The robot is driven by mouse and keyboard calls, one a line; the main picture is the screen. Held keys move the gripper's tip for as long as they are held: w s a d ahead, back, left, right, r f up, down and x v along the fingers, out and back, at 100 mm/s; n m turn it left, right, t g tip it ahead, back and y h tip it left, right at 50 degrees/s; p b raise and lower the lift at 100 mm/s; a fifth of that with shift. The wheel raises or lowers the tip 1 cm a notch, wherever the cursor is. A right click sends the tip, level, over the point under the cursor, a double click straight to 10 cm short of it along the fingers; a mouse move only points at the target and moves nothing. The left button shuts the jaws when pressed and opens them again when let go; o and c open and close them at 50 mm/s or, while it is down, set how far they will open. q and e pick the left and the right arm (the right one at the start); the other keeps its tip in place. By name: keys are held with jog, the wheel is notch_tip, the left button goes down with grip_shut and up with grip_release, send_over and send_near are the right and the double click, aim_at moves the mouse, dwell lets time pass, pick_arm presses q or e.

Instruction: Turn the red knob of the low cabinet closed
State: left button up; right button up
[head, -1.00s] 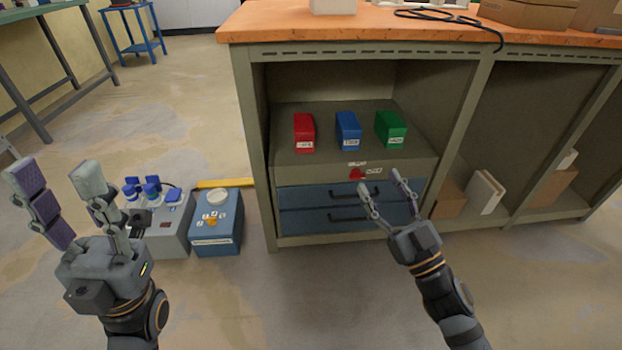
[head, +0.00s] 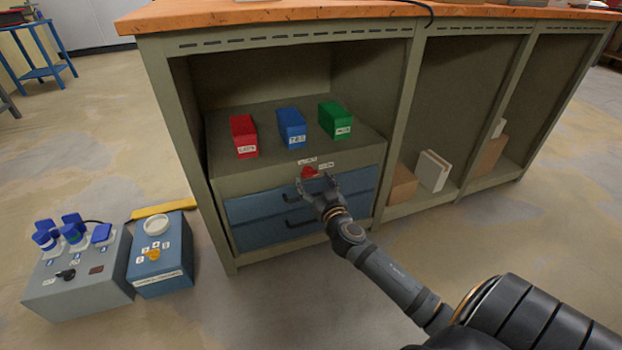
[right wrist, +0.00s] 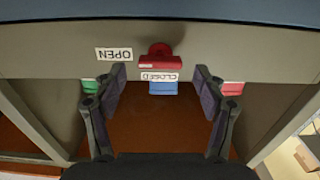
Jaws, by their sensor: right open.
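The red knob (head: 309,172) is on the grey front panel of the low cabinet (head: 228,180), above two blue drawers. In the right wrist view, which is upside down, the red knob (right wrist: 162,57) has its bar lying level, in line with the OPEN label (right wrist: 114,54). The CLOSED label (right wrist: 158,76) is on another side of the knob. My right gripper (head: 316,182) is open in front of the knob. In the right wrist view its fingers (right wrist: 159,78) stand wide apart, one to each side, with no visible contact. My left gripper is out of view.
Red (head: 243,136), blue (head: 292,127) and green (head: 335,119) boxes stand on the cabinet top. The workbench frame (head: 398,130) surrounds the cabinet. A grey socket box (head: 80,285) and a blue box (head: 165,275) sit on the floor at left.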

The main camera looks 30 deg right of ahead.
jog(key=shift+x, duration=1.1)
jog(key=c, duration=1.2)
jog(key=shift+o, duration=0.2)
jog(key=shift+n, duration=0.3)
jog(key=n+p, duration=0.1)
jog(key=n, duration=0.3)
jog(key=shift+a, duration=0.1)
jog(key=n+p, duration=0.1)
jog(key=n, duration=0.4)
jog(key=shift+a, duration=0.1)
jog(key=n+p, duration=0.1)
jog(key=n, duration=0.3)
jog(key=shift+f+n+p, duration=0.2)
jog(key=shift+n+p, duration=0.15)
jog(key=shift+n, duration=1.85)
